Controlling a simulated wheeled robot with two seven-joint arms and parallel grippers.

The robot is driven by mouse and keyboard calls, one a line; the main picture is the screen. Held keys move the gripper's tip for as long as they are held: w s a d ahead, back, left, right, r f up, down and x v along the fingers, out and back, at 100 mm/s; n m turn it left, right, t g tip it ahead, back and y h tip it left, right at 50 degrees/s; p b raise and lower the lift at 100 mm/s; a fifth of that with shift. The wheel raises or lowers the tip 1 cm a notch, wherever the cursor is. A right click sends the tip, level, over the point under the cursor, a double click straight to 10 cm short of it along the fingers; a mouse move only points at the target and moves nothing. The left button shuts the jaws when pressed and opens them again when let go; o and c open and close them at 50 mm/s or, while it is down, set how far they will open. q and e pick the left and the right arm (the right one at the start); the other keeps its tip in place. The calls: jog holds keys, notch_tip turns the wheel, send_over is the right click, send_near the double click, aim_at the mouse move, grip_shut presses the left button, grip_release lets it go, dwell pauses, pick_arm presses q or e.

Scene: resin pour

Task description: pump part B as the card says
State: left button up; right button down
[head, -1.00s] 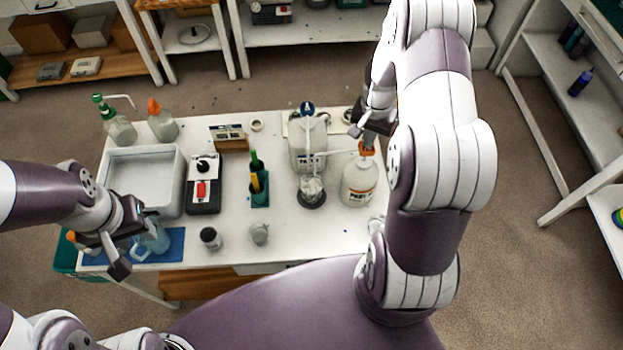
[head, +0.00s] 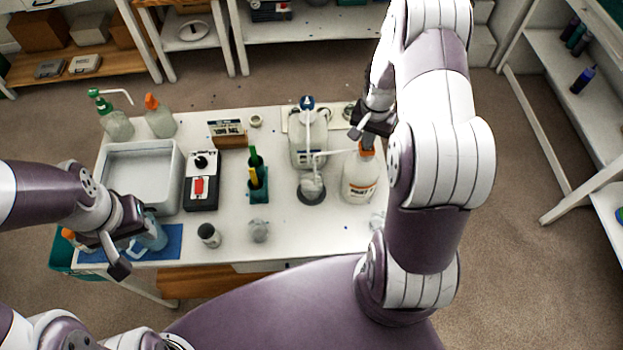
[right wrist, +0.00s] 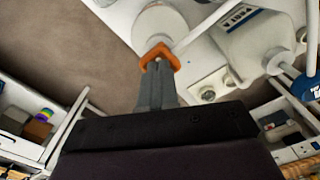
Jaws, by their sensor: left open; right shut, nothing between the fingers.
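The bottle with an orange pump and orange-marked label (head: 359,184) stands at the right of the table. My right gripper (head: 367,142) is shut and empty, its fingertips at the top of that pump. In the right wrist view the shut fingers (right wrist: 158,66) meet the orange pump head (right wrist: 160,53); whether they press it is unclear. A larger bottle with a blue pump (head: 307,103) stands to its left. A cup (head: 311,183) sits on a dark round base below the spouts. The card (head: 227,128) stands behind, its text too small to read. My left gripper (head: 112,248) is open beside a clear bluish jug (head: 154,235).
A white tray (head: 178,182), a black device with a red part (head: 202,188), a teal holder (head: 259,196) and two small containers (head: 209,235) occupy the table. The front right tabletop is mostly clear.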

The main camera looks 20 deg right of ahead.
jog(key=shift+f, duration=0.45)
notch_tip(320, 180, up, 4)
jog(key=p, duration=0.3)
jog(key=shift+r, duration=0.1)
jog(key=shift+f, duration=0.2)
